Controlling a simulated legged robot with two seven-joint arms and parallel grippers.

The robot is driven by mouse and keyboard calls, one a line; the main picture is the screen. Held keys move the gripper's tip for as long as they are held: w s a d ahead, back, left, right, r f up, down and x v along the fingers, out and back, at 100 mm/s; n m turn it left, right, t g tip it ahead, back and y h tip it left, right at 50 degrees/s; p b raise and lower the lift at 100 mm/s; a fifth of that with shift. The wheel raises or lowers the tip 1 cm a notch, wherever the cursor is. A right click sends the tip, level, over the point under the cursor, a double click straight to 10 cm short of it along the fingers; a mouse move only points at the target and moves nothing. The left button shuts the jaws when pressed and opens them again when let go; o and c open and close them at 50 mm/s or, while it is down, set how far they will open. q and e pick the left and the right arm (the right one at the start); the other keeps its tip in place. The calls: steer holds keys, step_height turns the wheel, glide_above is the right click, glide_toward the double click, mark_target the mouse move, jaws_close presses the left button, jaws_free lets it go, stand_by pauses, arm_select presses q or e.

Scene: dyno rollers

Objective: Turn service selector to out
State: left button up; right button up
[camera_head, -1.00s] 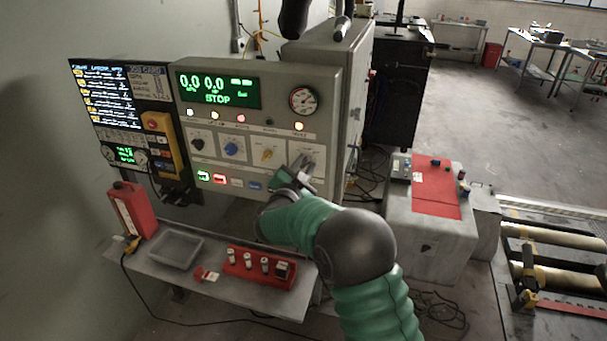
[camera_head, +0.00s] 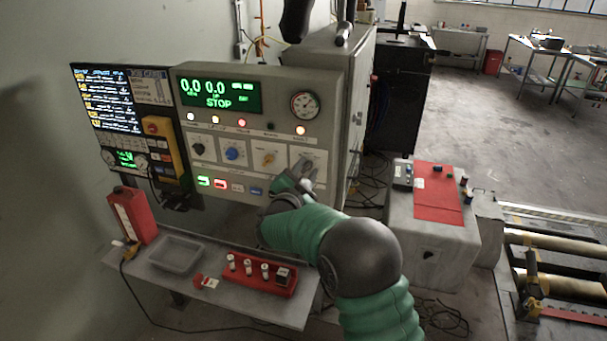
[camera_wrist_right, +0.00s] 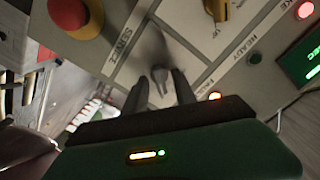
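The service selector (camera_head: 310,156) is the rightmost of the knobs in a row on the grey control panel, partly hidden by my gripper in the head view. In the right wrist view it is a small grey knob (camera_wrist_right: 158,76) beside the printed word SERVICE, with a dark shadow on its plate. My right gripper (camera_head: 304,176) is at the panel in front of it. In the wrist view the gripper's two fingers (camera_wrist_right: 160,92) are apart, one on each side of the knob. I cannot tell whether they touch it. My left gripper is not in view.
A yellow knob (camera_head: 268,159) and a blue knob (camera_head: 232,153) sit left of the selector. Lit buttons (camera_head: 220,185) lie below. A red emergency button (camera_wrist_right: 68,12) is near my gripper. A shelf (camera_head: 220,291) with a grey tray and red holder is underneath.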

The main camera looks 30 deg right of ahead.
steer(key=b+v, duration=0.2)
steer(key=v, duration=1.4)
steer(key=shift+s+a, duration=0.25)
steer(key=shift+a, duration=0.05)
steer(key=w+a+f+n+t+y, duration=0.3)
steer(key=a+f+n+y, duration=0.2)
steer(key=n+y, duration=0.2)
steer(key=s+a+f+n+g+y, duration=0.4)
steer(key=s+a+f+n+y, duration=0.2)
steer(key=f, duration=0.5)
steer(key=s+d+f+n+g, duration=0.1)
steer(key=s+f+g, duration=0.3)
steer(key=s, duration=0.5)
steer(key=s+d+f+n+g, duration=0.1)
steer(key=s+f+n+g, duration=0.3)
steer(key=s, duration=0.5)
steer(key=shift+s+f+y, duration=0.25)
steer(key=shift+f+y, duration=0.1)
steer(key=shift+y, duration=0.05)
